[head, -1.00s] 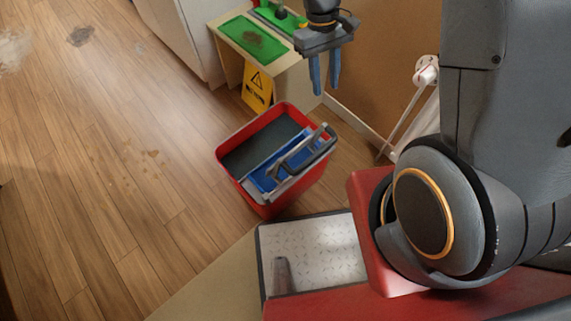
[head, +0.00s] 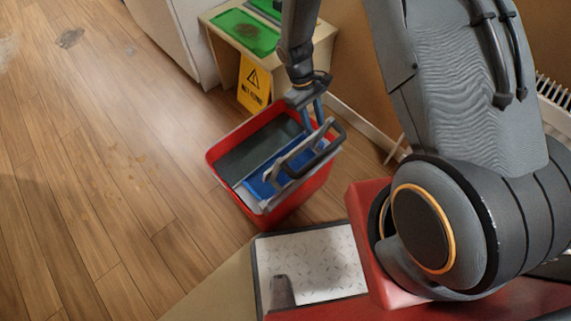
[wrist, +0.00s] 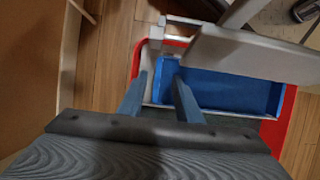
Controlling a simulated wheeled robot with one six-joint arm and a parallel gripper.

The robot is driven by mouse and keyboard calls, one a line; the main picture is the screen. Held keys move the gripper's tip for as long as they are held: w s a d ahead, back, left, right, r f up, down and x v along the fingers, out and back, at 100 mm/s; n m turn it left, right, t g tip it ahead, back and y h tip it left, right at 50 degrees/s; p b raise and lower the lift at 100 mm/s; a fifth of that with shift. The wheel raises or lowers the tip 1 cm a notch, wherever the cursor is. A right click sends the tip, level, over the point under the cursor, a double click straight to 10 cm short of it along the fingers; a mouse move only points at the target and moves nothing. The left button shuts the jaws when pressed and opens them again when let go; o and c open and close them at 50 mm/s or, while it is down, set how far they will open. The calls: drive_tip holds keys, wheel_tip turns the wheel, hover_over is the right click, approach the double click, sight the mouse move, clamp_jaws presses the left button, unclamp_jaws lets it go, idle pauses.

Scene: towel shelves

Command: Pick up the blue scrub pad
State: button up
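My gripper (head: 312,116) is over the red bucket (head: 218,168), near the grey wringer handle (head: 334,132). In the wrist view its two fingers (wrist: 160,82) are apart with nothing between them. A blue wringer tray (head: 262,182) sits in the bucket; it shows as a blue basin in the wrist view (wrist: 230,92). I cannot make out a blue scrub pad for sure. A small blue patch (head: 268,7) shows at the top edge, by the green mats on the low cabinet, partly cut off.
A low cabinet with a green mat (head: 242,32) stands at the back. A yellow wet-floor sign (head: 254,82) leans against it. A metal tread plate (head: 312,266) lies in front of the bucket. Wooden floor (head: 100,190) at left is open.

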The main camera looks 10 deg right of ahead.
drive_tip(key=shift+w+b+x, duration=0.15)
drive_tip(key=shift+b+x, duration=0.15)
drive_tip(key=shift+x, duration=0.85)
drive_tip(key=shift+w+b+x, duration=0.15)
drive_tip(key=shift+b+x, duration=0.15)
drive_tip(key=shift+x, duration=0.85)
drive_tip(key=shift+f, duration=0.35)
clamp_jaws()
